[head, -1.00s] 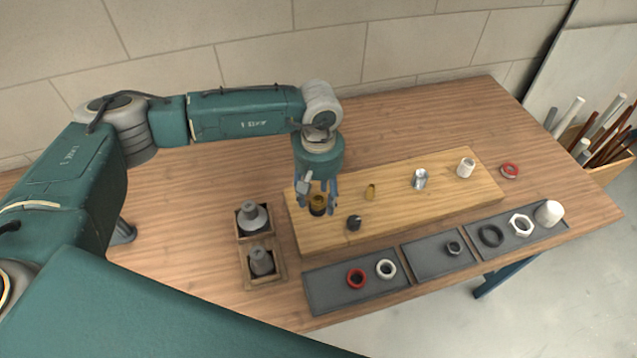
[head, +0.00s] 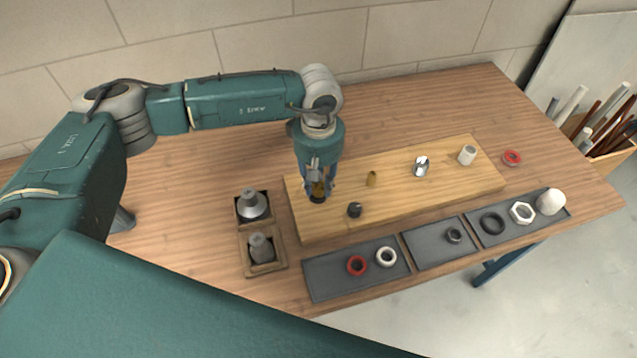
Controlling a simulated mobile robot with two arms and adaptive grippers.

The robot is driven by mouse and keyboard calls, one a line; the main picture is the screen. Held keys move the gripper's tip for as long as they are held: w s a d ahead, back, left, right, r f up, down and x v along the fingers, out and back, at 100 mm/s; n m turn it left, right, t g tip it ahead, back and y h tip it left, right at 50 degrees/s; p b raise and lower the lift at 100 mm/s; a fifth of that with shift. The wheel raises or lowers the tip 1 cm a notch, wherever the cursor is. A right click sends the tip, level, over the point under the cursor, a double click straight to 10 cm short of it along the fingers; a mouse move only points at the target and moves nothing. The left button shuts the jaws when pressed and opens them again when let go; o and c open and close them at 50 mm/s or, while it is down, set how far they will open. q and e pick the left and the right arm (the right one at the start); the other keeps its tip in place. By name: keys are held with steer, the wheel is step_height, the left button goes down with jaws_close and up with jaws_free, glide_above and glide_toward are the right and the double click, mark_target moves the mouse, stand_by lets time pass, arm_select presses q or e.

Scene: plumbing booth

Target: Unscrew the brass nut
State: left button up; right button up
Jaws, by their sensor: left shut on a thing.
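The brass nut (head: 318,188) sits on a dark fitting at the left end of the light wooden board (head: 420,203). My left gripper (head: 319,190) points down over it from above, with its fingers around the nut. The gripper is shut on the nut and hides much of it. My right gripper is not in view.
On the board stand a small brass piece (head: 371,179), a dark fitting (head: 354,210), a chrome fitting (head: 421,166) and a white fitting (head: 467,155). Grey trays (head: 330,284) with rings lie in front. Two grey parts in wooden holders (head: 284,262) stand left.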

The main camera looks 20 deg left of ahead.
arm_select(q)
steer(key=n+b, duration=0.1)
steer(key=n, duration=0.2)
steer(key=shift+n, duration=0.4)
steer(key=n+b, duration=0.1)
steer(key=n, duration=0.4)
steer(key=shift+r+n+b, duration=0.15)
steer(key=shift+n+b, duration=0.15)
steer(key=shift+b, duration=0.05)
steer(key=shift+n, duration=0.6)
steer(key=n+b, duration=0.1)
steer(key=n, duration=0.3)
steer(key=shift+n, duration=0.3)
steer(key=o, duration=1.2)
steer(key=shift+r, duration=0.1)
steer(key=shift+o, duration=0.7)
steer(key=o, duration=0.7)
